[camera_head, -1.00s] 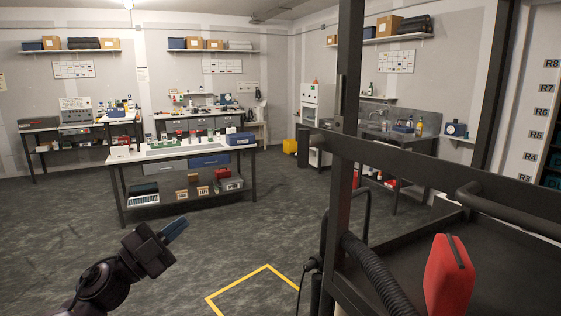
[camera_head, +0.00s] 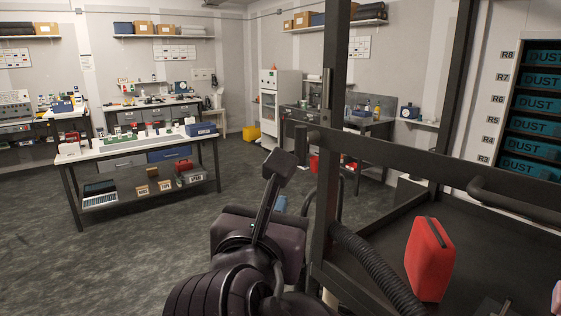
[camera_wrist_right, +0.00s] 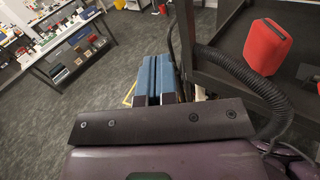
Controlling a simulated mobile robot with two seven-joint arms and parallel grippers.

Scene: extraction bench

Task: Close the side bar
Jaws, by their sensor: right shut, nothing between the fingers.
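A dark horizontal bar (camera_head: 440,171), which looks like the side bar, runs across the near side of a black frame at the right. Its left end (camera_head: 303,139) juts past a black upright post (camera_head: 330,150). I cannot tell whether it is latched. My right gripper (camera_head: 281,204) is left of the post and below the bar's end, mostly hidden behind my own wrist; only a little blue fingertip shows. In the right wrist view its two blue fingers (camera_wrist_right: 157,77) are together and empty, beside the frame. I cannot see contact with the bar. My left gripper is not in view.
A red case (camera_head: 429,260) stands on the frame's dark tray (camera_head: 375,235). A black ribbed hose (camera_head: 375,270) and a curved rail (camera_head: 520,205) are close by. A white workbench (camera_head: 130,147) stands at the left, with open floor (camera_head: 130,260) before it.

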